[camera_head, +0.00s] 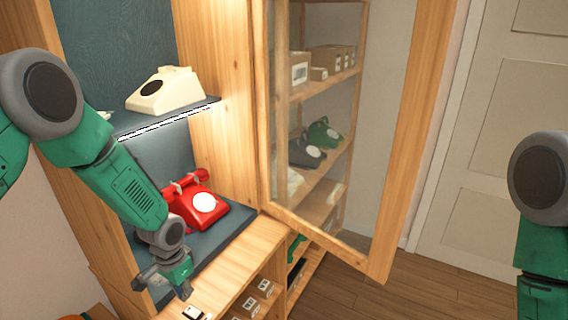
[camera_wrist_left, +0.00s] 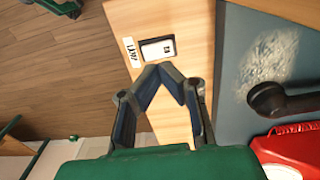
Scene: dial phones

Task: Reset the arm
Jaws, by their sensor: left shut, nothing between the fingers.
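My left gripper (camera_head: 183,290) hangs low in front of the cabinet, over the wooden ledge, left of and nearer than the red dial phone (camera_head: 197,203). In the left wrist view the gripper's dark fingers (camera_wrist_left: 163,70) meet at their tips with nothing between them. The red phone also shows at the lower right of that view (camera_wrist_left: 290,146), apart from the fingers. My right arm shows at the right edge of the head view; its gripper is out of view.
A cream dial phone (camera_head: 165,90) stands on the upper shelf (camera_head: 140,127). The open glass door (camera_head: 400,150) stands to the right of the cabinet. A small white switch-like card (camera_head: 193,313) lies on the wooden ledge (camera_head: 235,262). The wooden floor (camera_head: 430,290) at right is clear.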

